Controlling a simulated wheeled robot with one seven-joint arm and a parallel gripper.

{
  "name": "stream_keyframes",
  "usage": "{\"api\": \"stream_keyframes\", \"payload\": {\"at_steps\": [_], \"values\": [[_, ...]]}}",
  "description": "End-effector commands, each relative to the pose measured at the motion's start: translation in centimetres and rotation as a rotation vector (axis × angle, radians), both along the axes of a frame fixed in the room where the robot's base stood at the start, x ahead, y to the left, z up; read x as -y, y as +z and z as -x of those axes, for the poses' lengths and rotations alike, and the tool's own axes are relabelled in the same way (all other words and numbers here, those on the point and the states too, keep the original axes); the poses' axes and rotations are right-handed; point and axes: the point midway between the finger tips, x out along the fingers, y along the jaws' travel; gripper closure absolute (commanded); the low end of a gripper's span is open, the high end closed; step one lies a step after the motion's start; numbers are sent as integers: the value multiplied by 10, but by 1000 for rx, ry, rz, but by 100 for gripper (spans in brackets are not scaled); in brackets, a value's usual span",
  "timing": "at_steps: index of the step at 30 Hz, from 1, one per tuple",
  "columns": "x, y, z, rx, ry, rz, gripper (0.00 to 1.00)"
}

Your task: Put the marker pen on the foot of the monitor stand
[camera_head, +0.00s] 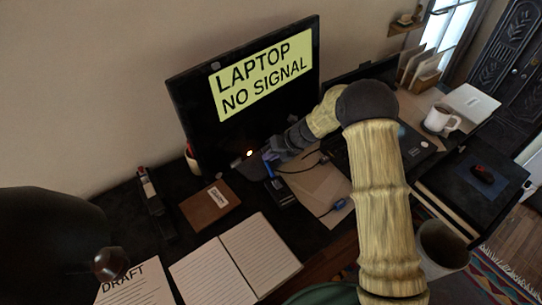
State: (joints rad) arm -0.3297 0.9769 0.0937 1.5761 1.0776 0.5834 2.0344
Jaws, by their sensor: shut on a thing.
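The black monitor (250,110) stands at the back of the desk, its screen reading "LAPTOP NO SIGNAL". Its stand and foot are dark and hard to make out against the black desk mat below the screen. My gripper (269,157) is low in front of the monitor's lower right edge, with my arm reaching in from the right. It is shut on a slim blue thing (268,169), which looks like the marker pen. The pen is small and partly hidden by the gripper. I cannot tell whether it touches anything below.
A white mug (438,120) stands right.

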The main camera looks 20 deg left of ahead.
Motion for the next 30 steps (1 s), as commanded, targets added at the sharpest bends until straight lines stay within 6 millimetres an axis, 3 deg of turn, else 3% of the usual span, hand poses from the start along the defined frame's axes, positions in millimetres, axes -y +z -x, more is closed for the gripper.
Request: {"api": "stream_keyframes", "payload": {"at_steps": [2, 3, 6, 20, 26, 30], "values": [[0, -4, 3, -8, 4, 3, 100], [0, -4, 4, -8, 4, 3, 81], [0, -4, 3, -7, 3, 3, 67], [4, -2, 0, -2, -2, 7, 67], [16, 16, 1, -2, -3, 4, 67], [31, 38, 1, 0, -1, 3, 67]]}}
